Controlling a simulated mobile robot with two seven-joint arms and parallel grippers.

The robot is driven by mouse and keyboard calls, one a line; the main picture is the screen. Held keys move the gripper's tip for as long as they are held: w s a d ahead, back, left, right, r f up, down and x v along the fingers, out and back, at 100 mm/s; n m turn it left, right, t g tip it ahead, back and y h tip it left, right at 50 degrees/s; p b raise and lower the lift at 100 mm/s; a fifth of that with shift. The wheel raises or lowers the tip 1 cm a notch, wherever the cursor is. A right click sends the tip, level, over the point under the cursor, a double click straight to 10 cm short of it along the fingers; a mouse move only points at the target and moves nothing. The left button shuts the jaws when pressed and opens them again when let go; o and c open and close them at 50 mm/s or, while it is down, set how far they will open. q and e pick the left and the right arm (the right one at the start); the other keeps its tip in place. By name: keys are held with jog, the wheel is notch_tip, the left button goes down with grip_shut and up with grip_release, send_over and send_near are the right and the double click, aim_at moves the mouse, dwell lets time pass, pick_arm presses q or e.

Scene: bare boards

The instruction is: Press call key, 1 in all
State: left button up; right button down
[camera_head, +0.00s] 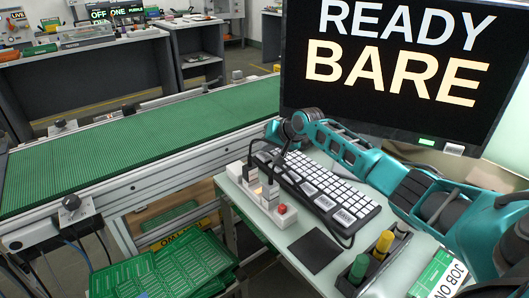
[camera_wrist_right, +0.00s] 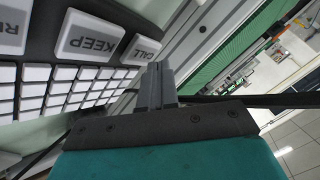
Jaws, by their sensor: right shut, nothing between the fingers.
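The call key (camera_wrist_right: 143,48) is a pale key lettered CALL at the end of a row of large keys, beside the KEEP key (camera_wrist_right: 88,35), in the right wrist view. My right gripper (camera_wrist_right: 155,75) is shut and empty, its tips close to the call key; I cannot tell whether they touch it. In the head view, the right arm reaches from the right over the far end of the keyboard (camera_head: 358,200), and the right gripper (camera_head: 277,156) is small and dark there. I cannot read the call key in the head view. My left gripper is not in view.
A monitor (camera_head: 400,110) reading READY BARE stands behind the keyboard. A white strip with plugs and a red button (camera_head: 282,209) lies beside it. A dark pad (camera_head: 315,250) and a marker holder (camera_head: 348,284) are nearer. A green conveyor (camera_head: 130,145) runs at left.

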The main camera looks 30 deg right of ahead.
aim_at(267, 156)
jog(key=shift+r, duration=0.1)
notch_tip(267, 156, up, 3)
jog(key=p, duration=0.3)
jog(key=shift+r, duration=0.15)
jog(key=shift+r+p, duration=0.6)
jog(key=shift+r, duration=0.3)
jog(key=shift+f, duration=0.1)
